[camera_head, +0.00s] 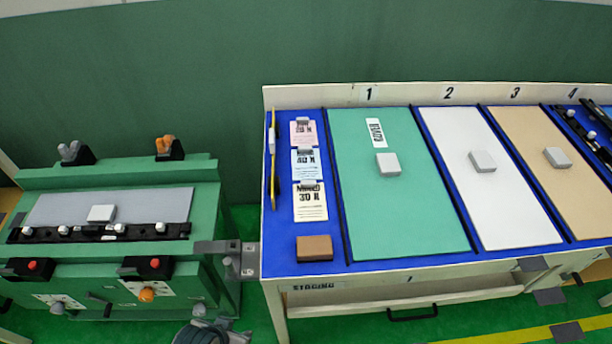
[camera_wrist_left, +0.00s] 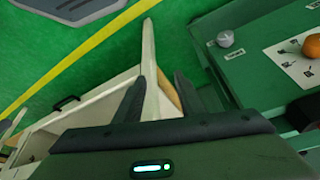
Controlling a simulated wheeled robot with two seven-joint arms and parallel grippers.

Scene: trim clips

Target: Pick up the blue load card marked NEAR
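The light blue load card (camera_head: 306,164) lies in the left strip of the blue staging table in the head view, between a pink card (camera_head: 303,134) and a cream card (camera_head: 310,203). Its heading is too small to read surely as NEAR. My left gripper (camera_head: 241,264) is by the table's front left corner, apart from the card and below it in the picture. In the left wrist view its two dark fingers (camera_wrist_left: 158,88) stand apart with nothing held; a pale table leg shows behind them. I cannot make out my right gripper.
A brown block (camera_head: 314,248) lies below the cards; a yellow strip (camera_head: 272,165) stands left of them. A green panel (camera_head: 400,215) with a grey block (camera_head: 388,164) lies right. A green machine (camera_head: 205,173) stands left, with a narrow gap between it and the table.

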